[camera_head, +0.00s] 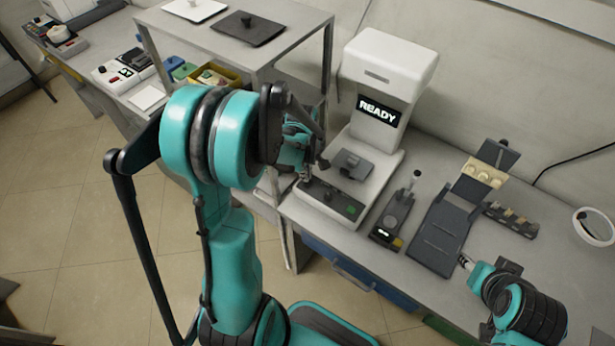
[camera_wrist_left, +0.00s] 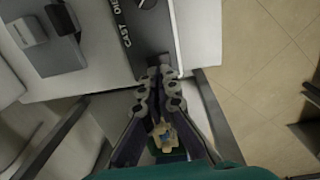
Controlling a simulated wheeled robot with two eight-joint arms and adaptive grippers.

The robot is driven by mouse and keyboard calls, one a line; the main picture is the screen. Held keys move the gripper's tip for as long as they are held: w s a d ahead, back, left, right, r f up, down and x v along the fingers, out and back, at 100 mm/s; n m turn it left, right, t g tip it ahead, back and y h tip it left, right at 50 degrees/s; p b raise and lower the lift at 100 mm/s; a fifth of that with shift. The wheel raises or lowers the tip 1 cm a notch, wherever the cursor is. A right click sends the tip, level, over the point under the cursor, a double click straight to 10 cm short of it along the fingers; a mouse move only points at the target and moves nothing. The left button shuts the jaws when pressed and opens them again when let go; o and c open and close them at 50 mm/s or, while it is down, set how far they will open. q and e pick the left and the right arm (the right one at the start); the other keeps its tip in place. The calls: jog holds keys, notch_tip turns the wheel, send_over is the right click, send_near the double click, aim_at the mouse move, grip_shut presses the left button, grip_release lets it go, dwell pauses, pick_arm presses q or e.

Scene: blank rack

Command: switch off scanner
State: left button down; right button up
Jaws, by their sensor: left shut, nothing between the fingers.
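The scanner, as I take it, is the white machine (camera_head: 385,75) at the back of the bench, with a lit screen (camera_head: 378,110) reading READY. Its base has a dark front panel (camera_head: 335,200) with a green button (camera_head: 351,209). In the left wrist view a dark panel (camera_wrist_left: 137,30) carries white lettering, partly cut off, and a round knob. My left gripper (camera_head: 304,178) is shut and empty at the left end of the front panel; its fingertips (camera_wrist_left: 159,72) are at the panel's edge, contact unclear. My right gripper (camera_head: 466,262) is low at the right, its fingers too small to judge.
A small dark device with a lever (camera_head: 392,215) and a dark stand with a cream block (camera_head: 484,174) are right of the machine. A roll of tape (camera_head: 594,226) lies far right. A grey shelf (camera_head: 235,45) stands left, close behind my left arm.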

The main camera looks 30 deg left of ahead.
pick_arm(q)
notch_tip(320, 180, up, 5)
jog(key=w+p, duration=0.1)
notch_tip(320, 180, up, 6)
jog(key=p, duration=0.2)
send_over(310, 182)
jog(key=shift+w+a, duration=0.2)
jog(key=shift+w, duration=0.25)
pick_arm(e)
jog(key=r, duration=0.3)
jog(key=shift+d+r, duration=0.25)
jog(key=shift+r, duration=0.1)
pick_arm(q)
jog(key=shift+s, duration=0.1)
jog(key=shift+t, duration=0.5)
jog(key=f+b, duration=0.1)
jog(key=f, duration=0.3)
jog(key=f+b, duration=0.1)
jog(key=f, duration=0.4)
jog(key=s+f+b, duration=0.1)
jog(key=f, duration=0.3)
jog(key=shift+s+f+b, duration=0.1)
jog(key=shift+f+b, duration=0.05)
jog(key=shift+b, duration=0.25)
pick_arm(e)
jog(key=f, duration=0.1)
jog(key=a+f, duration=0.1)
jog(key=f, duration=0.1)
jog(key=shift+f, duration=0.25)
